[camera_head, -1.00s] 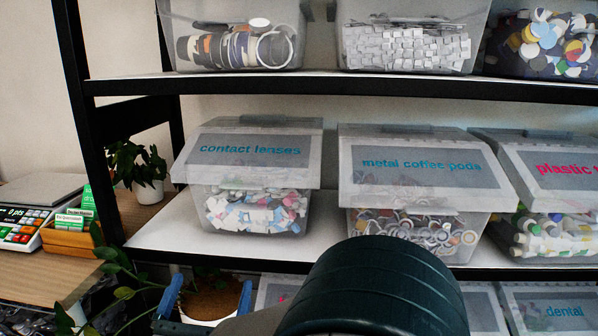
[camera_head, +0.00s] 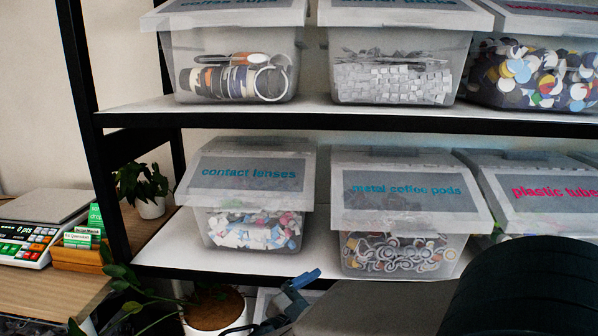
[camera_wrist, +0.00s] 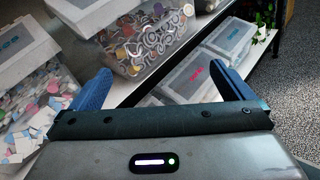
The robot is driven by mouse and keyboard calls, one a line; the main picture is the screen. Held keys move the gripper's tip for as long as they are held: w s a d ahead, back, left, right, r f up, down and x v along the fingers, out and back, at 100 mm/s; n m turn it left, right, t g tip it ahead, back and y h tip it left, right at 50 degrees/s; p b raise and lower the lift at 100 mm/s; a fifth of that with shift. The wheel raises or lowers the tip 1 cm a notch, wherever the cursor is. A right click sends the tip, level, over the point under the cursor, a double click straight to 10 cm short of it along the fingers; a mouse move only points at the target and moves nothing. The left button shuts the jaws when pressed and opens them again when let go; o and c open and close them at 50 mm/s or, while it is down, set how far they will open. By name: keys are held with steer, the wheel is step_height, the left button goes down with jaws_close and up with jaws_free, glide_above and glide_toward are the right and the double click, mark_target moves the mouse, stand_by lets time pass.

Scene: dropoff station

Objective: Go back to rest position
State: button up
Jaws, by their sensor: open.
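My gripper (camera_wrist: 163,90) is open in the wrist view, its two blue fingers spread apart with nothing between them. In the head view one blue finger of the gripper (camera_head: 306,279) shows low in the middle, in front of the lower shelf, and my dark arm covers the bottom right. The contact lenses bin (camera_head: 250,172) and the metal coffee pods bin (camera_head: 402,190) stand closed on the middle shelf, behind the gripper. The metal coffee pods bin also shows in the wrist view (camera_wrist: 158,58), beyond the fingers.
A black-framed shelf (camera_head: 330,122) holds several clear bins, including the plastic tubes bin (camera_head: 545,190) at right. A scale (camera_head: 30,235), a wooden box (camera_head: 80,257) and a potted plant (camera_head: 143,187) stand at left. Open carpet (camera_wrist: 293,100) lies right in the wrist view.

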steer(key=s+d+r+m+g+y+p, duration=0.3)
steer(key=s+d+m+g+p, duration=0.5)
steer(key=d+m+g, duration=0.3)
step_height(320, 180, up, 8)
steer(key=s+a+m+t+y+p, duration=0.1)
steer(key=s+m+t+y+p, duration=0.1)
steer(key=m+y+p, duration=0.6)
steer(key=m, duration=0.4)
steer(key=shift+s+a+f+m+y, duration=0.2)
steer(key=shift+s+a+m+y, duration=0.1)
steer(key=shift+y, duration=0.1)
